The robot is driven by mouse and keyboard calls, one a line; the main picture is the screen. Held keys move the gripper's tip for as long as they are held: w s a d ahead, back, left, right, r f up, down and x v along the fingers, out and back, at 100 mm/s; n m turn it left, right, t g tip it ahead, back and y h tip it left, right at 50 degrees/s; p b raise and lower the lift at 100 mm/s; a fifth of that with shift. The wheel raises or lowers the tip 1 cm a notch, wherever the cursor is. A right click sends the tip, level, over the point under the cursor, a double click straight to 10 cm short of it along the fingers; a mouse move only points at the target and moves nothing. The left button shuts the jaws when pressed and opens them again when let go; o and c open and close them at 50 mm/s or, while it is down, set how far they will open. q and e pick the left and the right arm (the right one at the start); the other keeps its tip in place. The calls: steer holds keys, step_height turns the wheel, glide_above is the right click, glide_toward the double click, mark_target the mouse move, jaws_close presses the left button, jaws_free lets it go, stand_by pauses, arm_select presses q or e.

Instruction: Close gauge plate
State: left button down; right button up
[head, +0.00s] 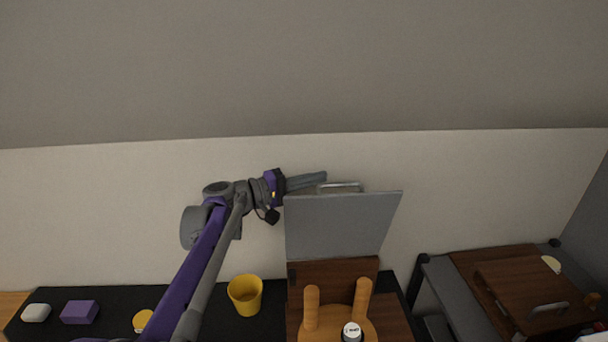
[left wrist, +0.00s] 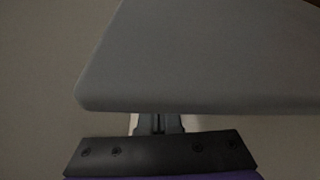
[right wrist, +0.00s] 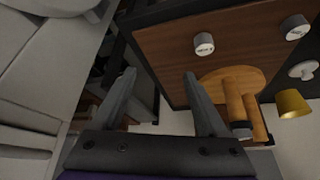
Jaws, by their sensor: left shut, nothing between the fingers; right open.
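The gauge plate (head: 340,226) is a flat grey panel that stands raised, nearly upright, at the back of a wooden base (head: 333,274). A pale handle (head: 340,187) shows at its top edge. My left gripper (head: 322,179) is shut and empty at the plate's upper left, close to the handle; I cannot tell if it touches. In the left wrist view the plate (left wrist: 200,60) fills the upper part and hides the fingertips.
A round wooden piece with two upright pegs (head: 311,305) and a white-topped dark knob (head: 351,332) stand before the plate. A yellow cup (head: 245,294), purple block (head: 80,312) and white soap-like piece (head: 36,312) are left. A wooden lid with a handle (head: 550,308) is right.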

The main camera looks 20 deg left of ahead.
arm_select(q)
steer(key=shift+s+d, duration=0.3)
steer(key=shift+s, duration=0.55)
steer(key=shift+s, duration=0.15)
